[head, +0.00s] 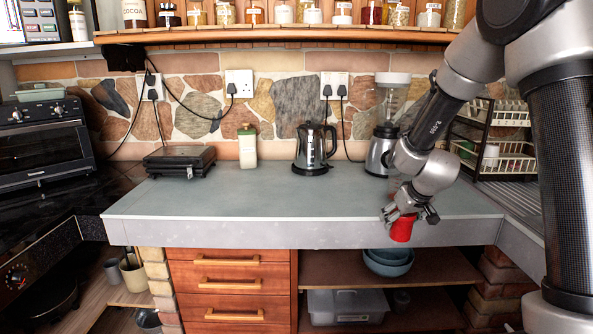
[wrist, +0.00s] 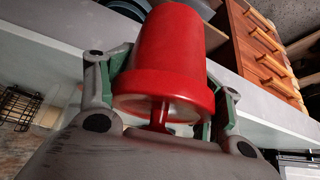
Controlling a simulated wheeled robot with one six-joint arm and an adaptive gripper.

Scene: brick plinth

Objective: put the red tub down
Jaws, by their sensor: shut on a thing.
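The red tub (head: 402,229) is held in my gripper (head: 411,215) at the front edge of the grey worktop (head: 300,205), on the right side in the head view. In the wrist view the red tub (wrist: 170,60) fills the upper middle, with its wider rim toward my gripper's palm. The fingers (wrist: 165,95) are on both sides of it, shut on it. In the head view the tub overlaps the worktop's front face. I cannot tell its exact height or whether it touches the edge.
A kettle (head: 314,148), a blender (head: 383,150), a bottle (head: 247,147) and a black grill (head: 180,161) stand along the back of the worktop. A dish rack (head: 500,150) is at the right. The middle and front of the worktop are clear. Blue bowls (head: 388,261) sit on a shelf below.

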